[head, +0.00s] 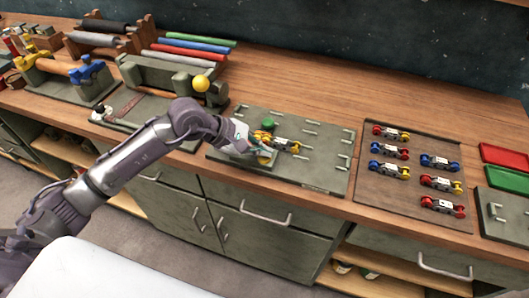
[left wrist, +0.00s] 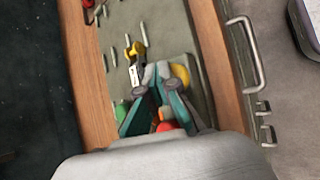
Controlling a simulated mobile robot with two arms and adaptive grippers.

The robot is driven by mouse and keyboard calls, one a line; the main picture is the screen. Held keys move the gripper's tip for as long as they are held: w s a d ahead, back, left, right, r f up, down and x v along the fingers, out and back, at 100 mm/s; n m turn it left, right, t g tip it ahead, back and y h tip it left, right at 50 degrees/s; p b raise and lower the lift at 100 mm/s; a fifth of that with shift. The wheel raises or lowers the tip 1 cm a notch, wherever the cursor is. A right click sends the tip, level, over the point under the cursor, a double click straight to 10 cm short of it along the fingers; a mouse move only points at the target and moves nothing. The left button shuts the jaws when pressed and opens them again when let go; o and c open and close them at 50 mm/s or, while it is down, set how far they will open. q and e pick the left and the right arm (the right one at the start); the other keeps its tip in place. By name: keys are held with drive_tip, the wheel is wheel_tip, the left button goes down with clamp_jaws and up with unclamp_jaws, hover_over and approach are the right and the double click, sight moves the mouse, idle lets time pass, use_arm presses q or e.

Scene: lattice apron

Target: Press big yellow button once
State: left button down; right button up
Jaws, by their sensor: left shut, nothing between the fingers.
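The big yellow button (left wrist: 182,76) shows in the left wrist view as a rounded yellow shape, partly covered by my left gripper's fingers. It sits on a grey-green panel (head: 325,150) on the bench. In the head view it is mostly hidden by my gripper. My left gripper (head: 262,150) is shut and empty, low over the front left part of the panel. In the left wrist view the fingertips (left wrist: 158,73) are together, just beside the yellow button. I cannot tell whether they touch it. My right gripper is not in view.
A green knob (head: 268,124) and a yellow-ended piece (head: 286,145) are close to my gripper. A brown tray (head: 410,187) with several small coloured pieces lies to the right. A machine with a yellow ball (head: 201,83) stands at the left. Bare wood lies behind the panel.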

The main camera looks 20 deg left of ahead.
use_arm(q)
drive_tip(key=shift+f, duration=0.15)
drive_tip(key=shift+r+p, duration=0.6)
drive_tip(key=shift+r, duration=0.75)
drive_tip(key=shift+w+r, duration=0.1)
drive_tip(key=shift+r, duration=0.45)
wheel_tip(320, 180, up, 4)
drive_tip(key=shift+f+p, duration=0.1)
drive_tip(key=shift+p, duration=0.95)
